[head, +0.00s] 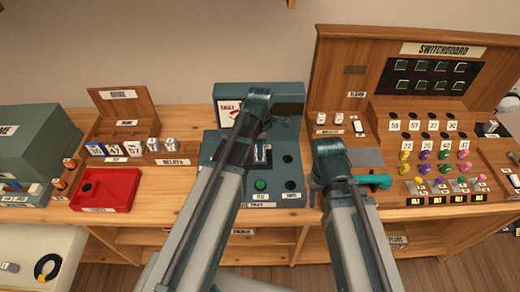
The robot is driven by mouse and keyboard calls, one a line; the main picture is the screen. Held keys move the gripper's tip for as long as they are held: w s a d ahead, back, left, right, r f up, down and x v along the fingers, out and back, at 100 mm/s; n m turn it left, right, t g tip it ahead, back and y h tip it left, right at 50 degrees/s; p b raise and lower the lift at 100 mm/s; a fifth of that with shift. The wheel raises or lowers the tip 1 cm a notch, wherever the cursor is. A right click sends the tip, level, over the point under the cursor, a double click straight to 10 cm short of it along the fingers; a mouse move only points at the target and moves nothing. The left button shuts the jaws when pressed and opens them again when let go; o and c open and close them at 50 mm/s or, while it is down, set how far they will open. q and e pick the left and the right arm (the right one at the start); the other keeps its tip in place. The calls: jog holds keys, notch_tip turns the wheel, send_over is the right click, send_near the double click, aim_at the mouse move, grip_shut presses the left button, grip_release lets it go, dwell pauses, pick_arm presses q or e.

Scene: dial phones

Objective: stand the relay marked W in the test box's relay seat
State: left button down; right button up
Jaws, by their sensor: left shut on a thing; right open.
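The teal test box (212,150) stands in the middle of the bench, with a dark upright back, a green button (260,184) and round dark holes at its right side. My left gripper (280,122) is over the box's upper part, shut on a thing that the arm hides. A pale upright piece (262,155) shows on the box just below it; I cannot tell what it is. Silver relays (153,144) stand in the wooden relay rack at the left; no W is readable. My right gripper (317,190) is open, low at the box's right edge, partly hidden by its arm.
The wooden switchboard (330,75) with coloured plugs fills the right. A teal piece (372,181) lies beside the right gripper, near a grey pad (366,158). A red tray (120,190) and a green-grey case (40,140) stand at the left. The bench front between tray and box is clear.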

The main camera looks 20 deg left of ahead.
pick_arm(q)
jog(key=shift+f+b, duration=0.35)
jog(key=shift+f, duration=0.1)
jog(key=shift+c, duration=2.2)
grip_release()
jog(key=shift+o, duration=0.2)
jog(key=shift+o, duration=1)
jog(key=shift+r, duration=0.1)
jog(key=shift+r+p, duration=3.7)
jog(key=shift+p, duration=0.1)
jog(key=shift+r, duration=0.1)
